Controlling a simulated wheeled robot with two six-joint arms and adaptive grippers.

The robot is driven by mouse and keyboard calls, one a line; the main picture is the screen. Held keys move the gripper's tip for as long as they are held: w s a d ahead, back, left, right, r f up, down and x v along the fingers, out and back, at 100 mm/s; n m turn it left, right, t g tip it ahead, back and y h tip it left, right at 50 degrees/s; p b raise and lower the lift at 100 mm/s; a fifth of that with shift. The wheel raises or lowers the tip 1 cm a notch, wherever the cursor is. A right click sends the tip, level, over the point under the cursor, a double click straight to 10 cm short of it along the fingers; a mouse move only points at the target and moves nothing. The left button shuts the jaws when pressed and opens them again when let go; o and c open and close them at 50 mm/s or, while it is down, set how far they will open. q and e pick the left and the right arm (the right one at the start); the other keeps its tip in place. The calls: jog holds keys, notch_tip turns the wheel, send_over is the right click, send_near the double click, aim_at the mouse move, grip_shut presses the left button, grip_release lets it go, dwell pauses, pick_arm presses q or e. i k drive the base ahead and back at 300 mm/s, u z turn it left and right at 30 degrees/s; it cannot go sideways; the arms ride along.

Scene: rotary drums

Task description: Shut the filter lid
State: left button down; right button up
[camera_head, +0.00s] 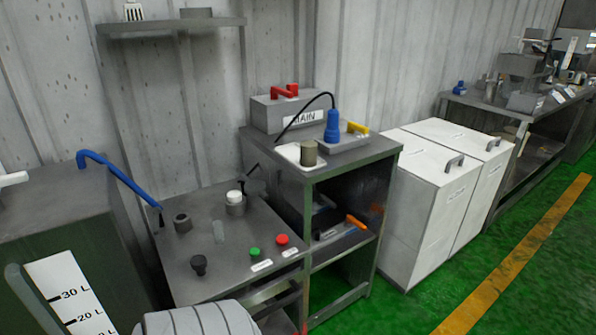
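No part in view is labelled as a filter. A small grey metal cup (236,207) with a white top (234,196) stands on the low steel table. Close behind it on the right is a dark, tilted round piece (254,187), which may be a raised lid; I cannot tell whether it is joined to the cup. Neither of my grippers is in view.
The steel table (205,245) also carries a short open pipe (182,222), a black knob (198,264), a green button (254,253) and a red button (282,239).

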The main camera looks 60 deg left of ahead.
aim_at(255, 187)
jog(key=i, duration=1.15)
jog(key=u, duration=1.8)
